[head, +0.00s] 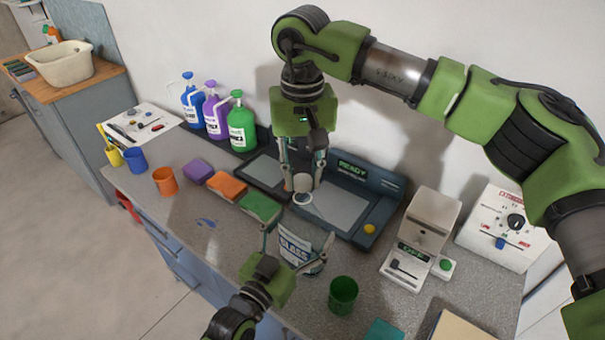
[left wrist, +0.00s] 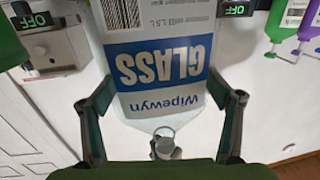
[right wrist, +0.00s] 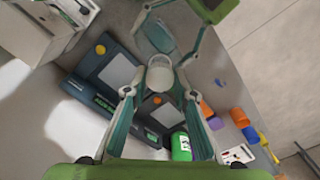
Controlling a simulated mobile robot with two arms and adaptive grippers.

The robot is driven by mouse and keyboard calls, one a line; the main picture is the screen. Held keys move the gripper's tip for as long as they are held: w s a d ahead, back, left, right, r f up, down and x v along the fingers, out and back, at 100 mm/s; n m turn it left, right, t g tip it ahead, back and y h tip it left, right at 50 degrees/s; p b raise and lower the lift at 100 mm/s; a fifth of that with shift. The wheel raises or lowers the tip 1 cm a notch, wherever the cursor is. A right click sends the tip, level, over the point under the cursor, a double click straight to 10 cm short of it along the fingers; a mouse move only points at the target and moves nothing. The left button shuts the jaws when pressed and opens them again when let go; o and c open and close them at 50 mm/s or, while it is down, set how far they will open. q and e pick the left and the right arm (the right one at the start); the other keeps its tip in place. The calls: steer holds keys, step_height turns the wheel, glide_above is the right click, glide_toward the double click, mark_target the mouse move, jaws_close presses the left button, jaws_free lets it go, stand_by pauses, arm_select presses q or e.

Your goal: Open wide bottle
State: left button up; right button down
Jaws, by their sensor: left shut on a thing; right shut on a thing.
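The wide bottle (head: 297,252) is clear with a white and blue GLASS label; it stands near the front of the counter. My left gripper (head: 298,238) is shut on its body from the front, one finger on each side. The label fills the left wrist view (left wrist: 160,70), upside down there. My right gripper (head: 303,187) points down above the bottle and is shut on its pale round cap (head: 303,199). The cap also shows between the right fingertips in the right wrist view (right wrist: 160,74).
A dark panel device (head: 345,200) lies behind the bottle. A green cup (head: 343,295) stands close to its right, and a white dispenser (head: 422,235) farther right. Sponges (head: 228,186), cups and coloured jugs (head: 242,128) stand to the left.

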mark_target(302, 180)
steer(key=shift+r, duration=1.95)
arm_select(q)
steer(key=o, duration=2.2)
